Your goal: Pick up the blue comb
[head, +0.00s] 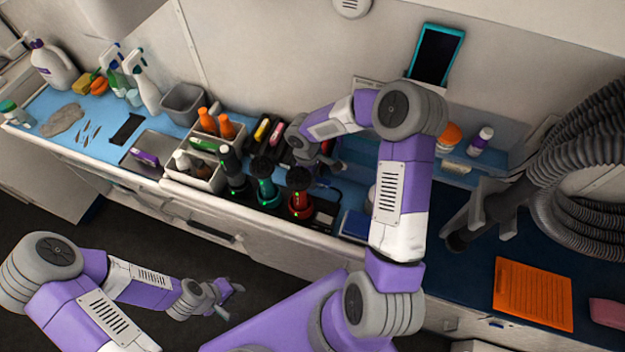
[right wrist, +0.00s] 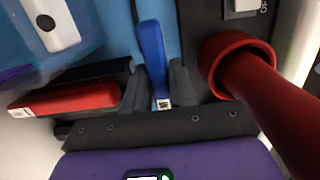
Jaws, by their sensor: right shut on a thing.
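The blue comb (right wrist: 152,55) stands out in the right wrist view as a narrow blue bar with a small white label at its near end. My right gripper (right wrist: 157,90) is shut on it, with one dark finger on each side. In the head view my right gripper (head: 327,166) is low over the back of the counter, among the clippers and colored items. The comb cannot be made out there, as the arm and gripper cover that spot. My left gripper (head: 232,301) is open and empty, over the floor in front of the counter.
A red dryer-like tool (head: 299,194) stands close to my right gripper, and its red body (right wrist: 262,85) is just right of the comb. A red item (right wrist: 65,99) lies on the left. A teal tool (head: 264,180) and a white caddy (head: 207,182) stand further left.

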